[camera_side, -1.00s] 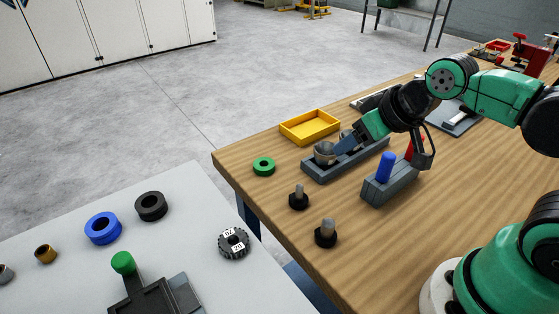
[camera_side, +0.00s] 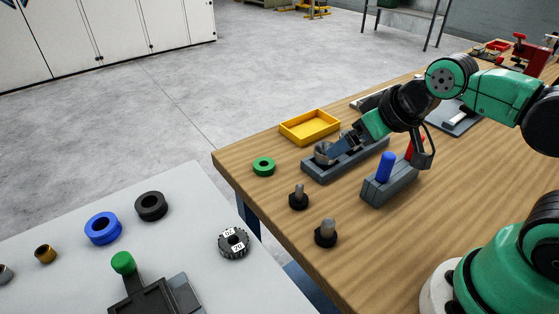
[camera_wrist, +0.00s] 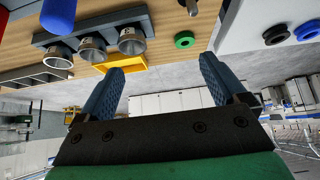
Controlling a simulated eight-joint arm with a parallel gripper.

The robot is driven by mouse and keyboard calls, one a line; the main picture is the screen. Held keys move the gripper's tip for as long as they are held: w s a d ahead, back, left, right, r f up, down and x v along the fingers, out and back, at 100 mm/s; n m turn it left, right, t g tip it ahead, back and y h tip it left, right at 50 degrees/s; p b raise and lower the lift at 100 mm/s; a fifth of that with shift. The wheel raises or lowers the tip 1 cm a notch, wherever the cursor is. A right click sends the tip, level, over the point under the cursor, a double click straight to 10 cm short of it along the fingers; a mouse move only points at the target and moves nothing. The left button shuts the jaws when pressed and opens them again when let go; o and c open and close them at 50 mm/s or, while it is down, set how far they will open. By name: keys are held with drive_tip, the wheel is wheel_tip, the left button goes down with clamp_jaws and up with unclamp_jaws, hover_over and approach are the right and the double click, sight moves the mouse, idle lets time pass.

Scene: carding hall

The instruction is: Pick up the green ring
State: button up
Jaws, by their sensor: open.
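The green ring (camera_side: 264,173) lies flat on the wooden table near its left edge, left of the grey block with metal cups. It also shows in the wrist view (camera_wrist: 184,34), beyond the fingertips and between the two fingers' lines. My gripper (camera_side: 338,150) is over the grey block with cups, to the right of the ring and apart from it. In the wrist view my gripper (camera_wrist: 162,66) has its two blue fingers spread wide with nothing between them.
The grey cup block (camera_side: 316,176) is beside the ring. A yellow tray (camera_side: 290,134) is behind it. Two dark-based pegs (camera_side: 299,198) stand in front. A grey block (camera_side: 390,190) holds a blue peg. The white table (camera_side: 180,260) carries blue and black rings.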

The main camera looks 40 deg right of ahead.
drive_tip(key=n+g+y, duration=0.2)
drive_tip(key=n+g, duration=0.1)
drive_tip(key=n, duration=0.3)
approach(265, 159)
drive_tip(key=shift+s+a+f, duration=0.1)
drive_tip(key=shift+a+f, duration=0.25)
drive_tip(key=shift+f, duration=0.2)
drive_tip(key=shift+s+a+f, duration=0.1)
drive_tip(key=shift+a+f, duration=0.25)
drive_tip(key=shift+f, duration=0.2)
drive_tip(key=shift+x, duration=3.15)
drive_tip(key=shift+r, duration=0.1)
clamp_jaws()
drive_tip(key=shift+r, duration=0.1)
